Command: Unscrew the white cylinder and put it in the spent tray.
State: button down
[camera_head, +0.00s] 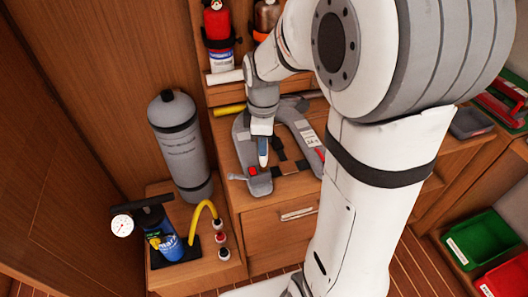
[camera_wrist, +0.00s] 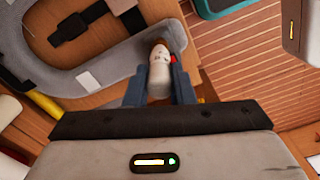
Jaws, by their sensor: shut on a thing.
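My gripper (camera_wrist: 160,82) is shut on the white cylinder (camera_wrist: 160,70), which sits between its two blue-grey fingers in the wrist view. The cylinder lies over the end of one arm of the grey horseshoe-shaped lifejacket (camera_wrist: 45,75). A small red part shows beside it. I cannot tell whether the cylinder is still joined to the jacket.
A large grey tank (camera_head: 178,140) stands left of the bench. A blue pump (camera_head: 168,242) with a gauge and a yellow hose stand on a low shelf in front. Red and brown bottles are racked behind. My arm hides part of the bench's right side.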

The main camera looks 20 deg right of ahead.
jog(key=n, duration=0.4)
jog(key=shift+r, duration=0.15)
jog(key=shift+r, duration=0.2)
jog(key=shift+r+p, duration=2.1)
jog(key=shift+r, duration=0.4)
